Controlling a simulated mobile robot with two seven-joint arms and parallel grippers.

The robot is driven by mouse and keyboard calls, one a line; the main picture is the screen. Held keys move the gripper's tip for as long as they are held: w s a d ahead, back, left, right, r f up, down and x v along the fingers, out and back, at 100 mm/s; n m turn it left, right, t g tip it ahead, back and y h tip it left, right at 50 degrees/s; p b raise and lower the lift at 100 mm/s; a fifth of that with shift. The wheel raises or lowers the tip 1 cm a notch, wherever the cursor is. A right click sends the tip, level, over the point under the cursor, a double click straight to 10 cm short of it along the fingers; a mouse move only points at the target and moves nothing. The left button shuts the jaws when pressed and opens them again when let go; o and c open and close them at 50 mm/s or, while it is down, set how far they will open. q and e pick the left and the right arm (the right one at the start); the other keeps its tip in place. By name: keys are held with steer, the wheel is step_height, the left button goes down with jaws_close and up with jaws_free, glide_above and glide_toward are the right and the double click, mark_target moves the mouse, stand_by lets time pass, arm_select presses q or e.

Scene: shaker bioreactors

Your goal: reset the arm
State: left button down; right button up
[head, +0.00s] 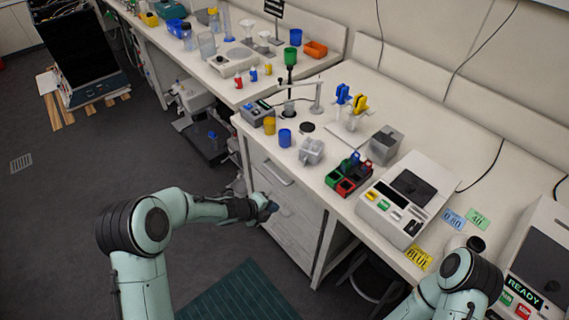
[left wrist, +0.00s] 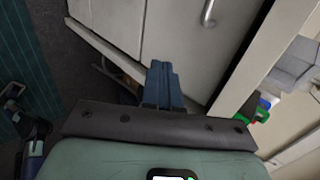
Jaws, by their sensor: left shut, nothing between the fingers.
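My left arm comes in from the left in the head view, and my left gripper (head: 269,208) hangs in front of the drawer cabinet, below the bench top. Its blue fingers are shut together with nothing between them. In the left wrist view the closed fingers (left wrist: 162,84) point toward the pale cabinet front. My right arm shows at the lower right of the head view, folded near the bench edge; its gripper is out of view.
The drawer cabinet (head: 290,215) stands close to my left gripper. Open floor (head: 120,150) lies at the left.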

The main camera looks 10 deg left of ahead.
arm_select(q)
steer(key=s+f+n+g, duration=0.3)
steer(key=s+f+n, duration=1.1)
steer(key=s+n, duration=0.1)
steer(key=s+f+n+g+y, duration=0.1)
steer(key=s+f+n+g, duration=0.1)
steer(key=s+n, duration=0.5)
steer(key=s+f+n+g+y, duration=0.1)
steer(key=s+f+n+g, duration=0.2)
steer(key=s+n, duration=0.5)
steer(key=s+f, duration=0.1)
steer(key=s, duration=0.5)
steer(key=shift+s, duration=0.3)
